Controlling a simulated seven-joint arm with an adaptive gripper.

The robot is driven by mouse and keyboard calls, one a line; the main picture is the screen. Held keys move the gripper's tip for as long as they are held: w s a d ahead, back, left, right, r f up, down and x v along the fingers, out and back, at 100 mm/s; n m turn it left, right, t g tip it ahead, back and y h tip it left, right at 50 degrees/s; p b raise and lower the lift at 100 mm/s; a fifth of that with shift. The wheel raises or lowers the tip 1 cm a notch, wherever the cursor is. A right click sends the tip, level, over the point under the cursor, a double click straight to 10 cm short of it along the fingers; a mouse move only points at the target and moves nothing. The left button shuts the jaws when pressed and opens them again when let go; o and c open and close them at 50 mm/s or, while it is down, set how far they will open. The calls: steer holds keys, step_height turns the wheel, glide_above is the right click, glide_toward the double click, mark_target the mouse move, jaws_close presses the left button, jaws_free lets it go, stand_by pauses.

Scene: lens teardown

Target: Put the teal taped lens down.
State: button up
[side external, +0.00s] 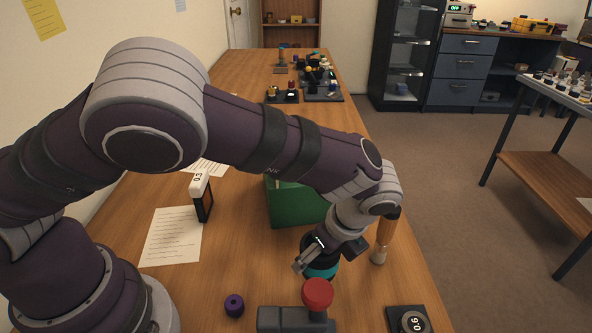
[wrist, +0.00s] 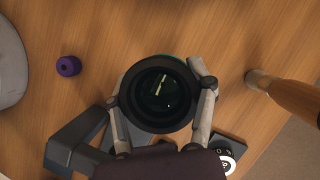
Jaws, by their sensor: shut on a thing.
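The teal taped lens (side external: 321,271) is a dark cylinder with a teal band, low over the wooden table in the side external view. In the wrist view the lens (wrist: 158,92) shows its round black rim and dark glass, with a sliver of teal at its upper edge. My gripper (side external: 308,256) is shut on it, and in the wrist view the fingers (wrist: 162,97) press on its left and right sides. Whether the base of the lens touches the table is hidden.
A grey fixture with a red knob (side external: 317,292) stands just in front of the lens. A green box (side external: 290,204) is behind it. A wooden-handled tool (side external: 384,240) is at right, a purple spool (side external: 234,305) at left. A dial on a dark base (side external: 412,321) sits near the right edge.

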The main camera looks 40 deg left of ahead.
mark_target(320, 267)
steer(key=shift+w+d+f, duration=0.1)
steer(key=shift+w, duration=0.3)
steer(key=shift+f, duration=1.7)
steer(key=o, duration=1.2)
steer(key=shift+f, duration=0.1)
